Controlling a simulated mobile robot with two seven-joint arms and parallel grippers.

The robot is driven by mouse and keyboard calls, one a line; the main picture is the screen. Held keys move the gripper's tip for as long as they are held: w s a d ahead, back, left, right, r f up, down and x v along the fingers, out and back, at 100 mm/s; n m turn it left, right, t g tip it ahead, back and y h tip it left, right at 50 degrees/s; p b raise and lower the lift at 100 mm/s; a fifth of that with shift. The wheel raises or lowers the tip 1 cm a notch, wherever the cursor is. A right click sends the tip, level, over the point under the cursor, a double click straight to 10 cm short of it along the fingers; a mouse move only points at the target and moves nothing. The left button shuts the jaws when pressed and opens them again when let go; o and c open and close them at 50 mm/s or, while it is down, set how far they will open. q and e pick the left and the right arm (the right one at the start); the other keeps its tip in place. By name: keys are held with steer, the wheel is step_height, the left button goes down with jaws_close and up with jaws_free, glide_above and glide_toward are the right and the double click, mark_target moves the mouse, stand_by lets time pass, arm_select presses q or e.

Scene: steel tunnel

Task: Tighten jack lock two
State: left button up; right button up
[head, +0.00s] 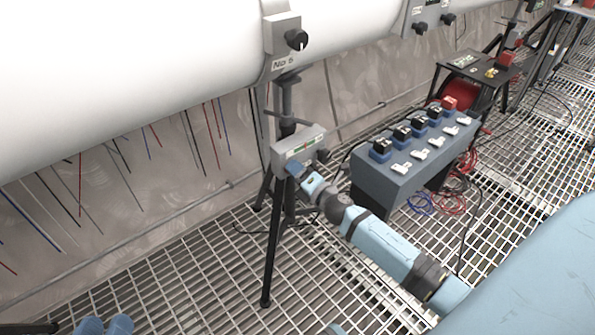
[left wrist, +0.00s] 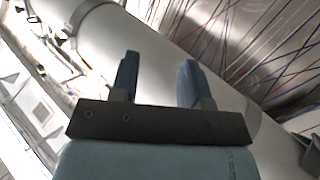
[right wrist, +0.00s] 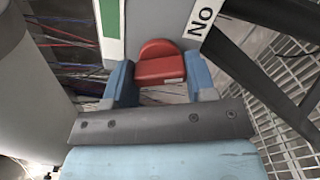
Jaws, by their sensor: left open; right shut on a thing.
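A jack stand (head: 272,235) with black legs stands under the large white pipe. Its grey box (head: 298,143) carries a white and green label. My right gripper (head: 298,172) is at the lower side of this box. In the right wrist view, my right gripper (right wrist: 162,85) is shut on a red lock handle (right wrist: 160,68) below the grey box face, between a green strip and a white label reading "No". The label's number is cut off. In the head view the handle is hidden by the gripper. My left gripper (head: 105,326) is open and empty at the bottom left, away from the stand.
The white pipe (head: 130,70) runs along the wall, with a clamp and black knob (head: 296,39) above the stand. A grey console (head: 385,180) with blue-based switches stands right of it. Cables (head: 450,200) lie beside the console. Grating floor is clear left of the stand.

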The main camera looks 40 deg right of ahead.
steer(key=shift+m+p, duration=0.4)
steer(key=shift+m, duration=0.4)
arm_select(q)
steer(key=shift+w+a+r+n+t+p, duration=0.15)
steer(key=shift+r+t+p, duration=0.25)
steer(key=shift+r, duration=0.55)
steer(key=shift+s+d+r+n+t+p, duration=0.2)
steer(key=shift+r+t, duration=0.3)
steer(key=shift+r, duration=0.4)
arm_select(e)
steer(key=shift+m, duration=1.4)
arm_select(q)
steer(key=shift+a+f, duration=0.1)
steer(key=shift+a, duration=0.1)
arm_select(e)
steer(key=o, duration=0.9)
steer(key=shift+o, duration=0.2)
arm_select(q)
steer(key=shift+t, duration=0.8)
step_height(320, 180, up, 4)
steer(key=p, duration=0.3)
steer(key=shift+a, duration=0.15)
arm_select(e)
steer(key=s+d, duration=0.1)
steer(key=s, duration=1.2)
steer(key=shift+s, duration=0.4)
arm_select(q)
steer(key=shift+r, duration=0.25)
